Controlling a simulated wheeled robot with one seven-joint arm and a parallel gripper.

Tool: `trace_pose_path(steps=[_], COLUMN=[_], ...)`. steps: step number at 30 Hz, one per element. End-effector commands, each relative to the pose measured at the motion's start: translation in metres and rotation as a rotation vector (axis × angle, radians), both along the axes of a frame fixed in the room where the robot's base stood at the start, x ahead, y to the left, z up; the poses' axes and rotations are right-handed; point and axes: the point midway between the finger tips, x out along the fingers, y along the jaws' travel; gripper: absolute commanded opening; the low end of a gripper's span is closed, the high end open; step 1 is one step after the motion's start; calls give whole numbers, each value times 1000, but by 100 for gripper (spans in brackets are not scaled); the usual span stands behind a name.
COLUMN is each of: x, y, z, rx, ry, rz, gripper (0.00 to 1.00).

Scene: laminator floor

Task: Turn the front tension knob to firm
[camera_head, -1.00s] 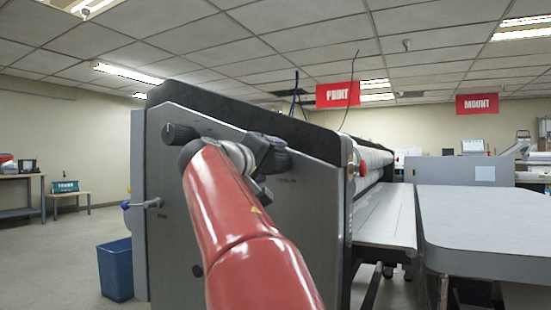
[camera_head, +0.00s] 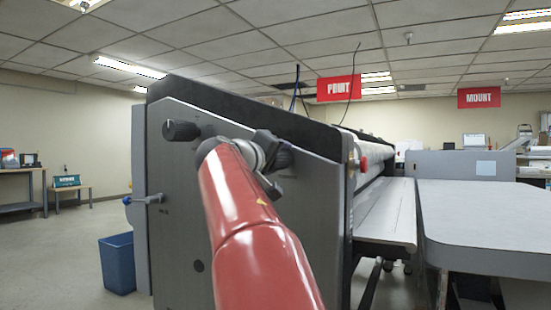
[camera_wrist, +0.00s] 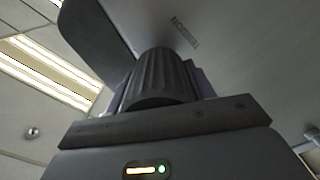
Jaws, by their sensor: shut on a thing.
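In the wrist view, a dark ribbed knob (camera_wrist: 158,78) stands out from the grey side panel, with small printed lettering beside it that I cannot fully read. My gripper (camera_wrist: 160,86) is shut on this knob, one finger on each side of it. In the head view, my gripper (camera_head: 270,152) is at the upper part of the panel (camera_head: 240,230), right of the end of my red arm. There the held knob is hidden behind the gripper and arm. The knob's exact setting cannot be told.
A second black knob (camera_head: 181,131) sits on the panel left of my gripper. A blue-handled lever (camera_head: 143,200) sticks out at the panel's left edge. A blue bin (camera_head: 117,263) stands on the floor at left. A flat grey table (camera_head: 480,215) extends at right.

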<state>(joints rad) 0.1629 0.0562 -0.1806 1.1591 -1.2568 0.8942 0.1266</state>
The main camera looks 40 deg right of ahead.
Motion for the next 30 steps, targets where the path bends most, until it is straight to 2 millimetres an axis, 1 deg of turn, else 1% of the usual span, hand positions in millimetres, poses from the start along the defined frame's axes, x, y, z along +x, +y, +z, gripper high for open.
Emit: trace_pose_path(steps=[5, 11, 17, 30], x=[0, 0, 1, 1], y=[0, 1, 1, 1], z=[-2, -3, -4, -3], rx=[10, 42, 104, 264], ry=[-21, -105, -250, -638], rz=[1, 2, 1, 2], gripper=[31, 31, 31, 31])
